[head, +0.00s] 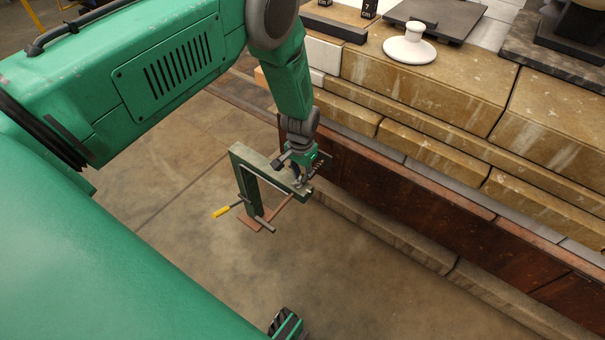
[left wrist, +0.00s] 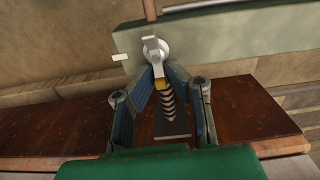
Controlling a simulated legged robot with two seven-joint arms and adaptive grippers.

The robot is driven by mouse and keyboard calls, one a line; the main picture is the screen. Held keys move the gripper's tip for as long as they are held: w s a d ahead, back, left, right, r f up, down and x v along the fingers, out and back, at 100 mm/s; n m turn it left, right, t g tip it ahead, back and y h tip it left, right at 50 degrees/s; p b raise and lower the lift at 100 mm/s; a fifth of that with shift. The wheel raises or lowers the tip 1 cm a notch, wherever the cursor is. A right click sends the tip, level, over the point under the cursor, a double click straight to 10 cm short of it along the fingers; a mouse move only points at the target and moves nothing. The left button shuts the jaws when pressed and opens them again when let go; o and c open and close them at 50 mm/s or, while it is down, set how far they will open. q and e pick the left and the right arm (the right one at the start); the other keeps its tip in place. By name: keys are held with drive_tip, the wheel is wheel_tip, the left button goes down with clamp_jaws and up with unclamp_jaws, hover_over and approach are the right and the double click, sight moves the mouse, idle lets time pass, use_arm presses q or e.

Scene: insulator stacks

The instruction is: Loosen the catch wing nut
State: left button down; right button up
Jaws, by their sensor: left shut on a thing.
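My left gripper (head: 301,180) points down at the right end of a dark green metal frame (head: 262,164). In the left wrist view the fingers of my left gripper (left wrist: 160,84) converge on a pale grey wing nut (left wrist: 153,50) in front of the green frame plate (left wrist: 215,42).
A stone ledge (head: 430,80) with a white insulator disc (head: 409,46) and a dark plate (head: 437,18) stands at the right. The concrete floor (head: 200,270) is clear around the frame.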

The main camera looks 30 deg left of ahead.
sight(300, 174)
use_arm(q)
drive_tip(key=shift+s+a+f+n, duration=0.1)
drive_tip(key=shift+s+n, duration=0.1)
drive_tip(key=shift+n, duration=0.1)
drive_tip(key=c, duration=1.6)
unclamp_jaws()
drive_tip(key=shift+w, duration=0.1)
drive_tip(key=shift+r, duration=0.35)
wheel_tip(300, 174, up, 11)
drive_tip(key=shift+r, duration=0.1)
